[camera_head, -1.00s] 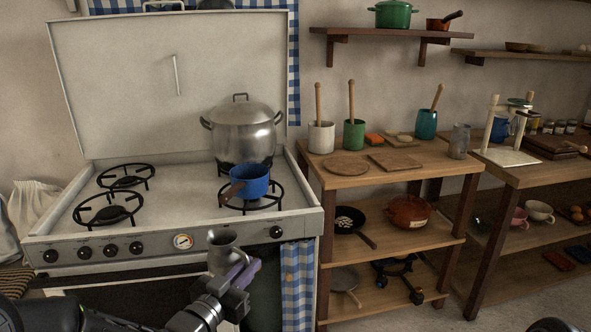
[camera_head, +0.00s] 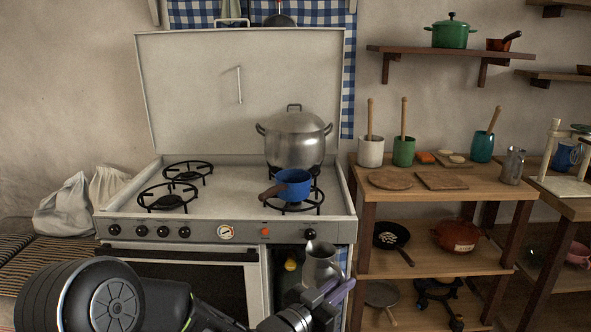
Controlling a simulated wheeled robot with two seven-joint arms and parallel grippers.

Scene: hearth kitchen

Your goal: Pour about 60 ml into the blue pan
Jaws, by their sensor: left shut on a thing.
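The blue pan (camera_head: 293,184) sits on the front right burner of the stove, its brown handle pointing left and toward me. My left gripper (camera_head: 327,290) is shut on a grey metal jug (camera_head: 320,262). The jug is about upright, in front of the stove's front panel, lower than the pan and a little right of it in the picture. What the jug holds is hidden. My right gripper is not in view.
A large steel pot (camera_head: 296,142) stands on the burner behind the pan. The left burners (camera_head: 168,199) are bare. A wooden shelf unit (camera_head: 450,187) with cups and boards stands right of the stove (camera_head: 220,215). Another metal jug (camera_head: 513,166) stands on its top.

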